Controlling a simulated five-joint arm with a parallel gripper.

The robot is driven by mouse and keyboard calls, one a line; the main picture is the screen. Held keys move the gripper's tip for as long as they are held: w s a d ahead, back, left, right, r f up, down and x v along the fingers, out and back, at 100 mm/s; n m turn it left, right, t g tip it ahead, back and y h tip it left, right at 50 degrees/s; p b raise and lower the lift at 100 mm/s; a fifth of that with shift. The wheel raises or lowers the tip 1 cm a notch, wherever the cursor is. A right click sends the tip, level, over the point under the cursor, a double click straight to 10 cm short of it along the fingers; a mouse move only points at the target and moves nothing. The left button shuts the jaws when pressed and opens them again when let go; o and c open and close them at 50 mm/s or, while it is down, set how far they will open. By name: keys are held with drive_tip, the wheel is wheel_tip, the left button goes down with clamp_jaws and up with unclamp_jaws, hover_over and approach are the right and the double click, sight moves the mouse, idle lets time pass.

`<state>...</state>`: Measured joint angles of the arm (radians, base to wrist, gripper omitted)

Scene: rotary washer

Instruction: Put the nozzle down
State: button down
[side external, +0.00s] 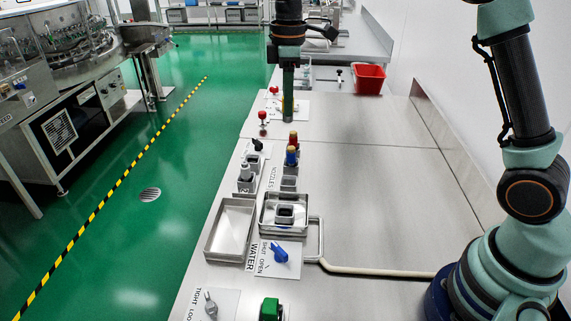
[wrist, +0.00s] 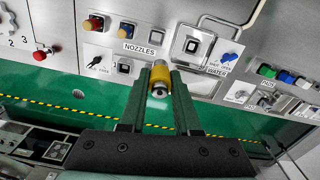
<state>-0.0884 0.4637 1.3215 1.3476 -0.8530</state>
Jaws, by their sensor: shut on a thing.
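My gripper (wrist: 168,98) is shut on a nozzle with a yellow band (wrist: 160,76) and a metal end, held between the two green fingers in the wrist view. In the side external view my gripper (side external: 288,108) points down above the far part of the bench; the held nozzle cannot be made out there. A red-topped nozzle (side external: 293,139) and a blue nozzle (side external: 291,157) stand upright by the NOZZLES label. An empty-looking square holder (side external: 289,183) sits in line with them, nearer the camera.
A metal tray with a square socket (side external: 301,223) and a shallow open tray (side external: 231,207) lie nearer the camera. A blue valve handle (side external: 278,250), a red-knobbed lever (side external: 263,116) and small grey holders (side external: 246,184) stand around.

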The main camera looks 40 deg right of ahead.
drive_tip(key=shift+w+d+f, duration=0.2)
drive_tip(key=shift+w+d, duration=0.1)
drive_tip(key=shift+d, duration=0.1)
wheel_tip(320, 180, down, 20)
drive_tip(key=shift+w+d+r, duration=0.1)
drive_tip(key=shift+r, duration=0.05)
drive_tip(key=c, duration=0.6)
unclamp_jaws()
